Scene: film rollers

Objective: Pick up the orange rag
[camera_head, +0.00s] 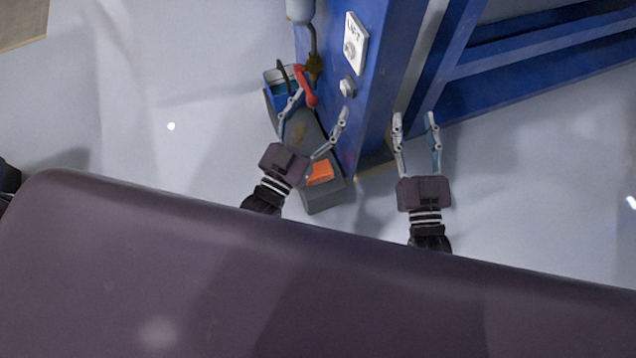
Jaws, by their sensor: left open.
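The orange rag (320,172) lies at the near end of a long grey tray (325,200), left of the blue frame. It shows as a small bright patch beside the right edge of my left gripper's palm. My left gripper (318,104) is open, its fingers pointing up the picture over the tray, past the rag. Nothing is between its fingers that I can make out. My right gripper (415,118) is open and empty, right of the blue column's foot, apart from the rag.
A large blue steel frame (385,60) with a white "LIFT" switch plate (354,40) stands at the top. A red-handled item (304,84) and a blue container (281,91) are at the tray's far end. The pale floor is clear on the left and lower right.

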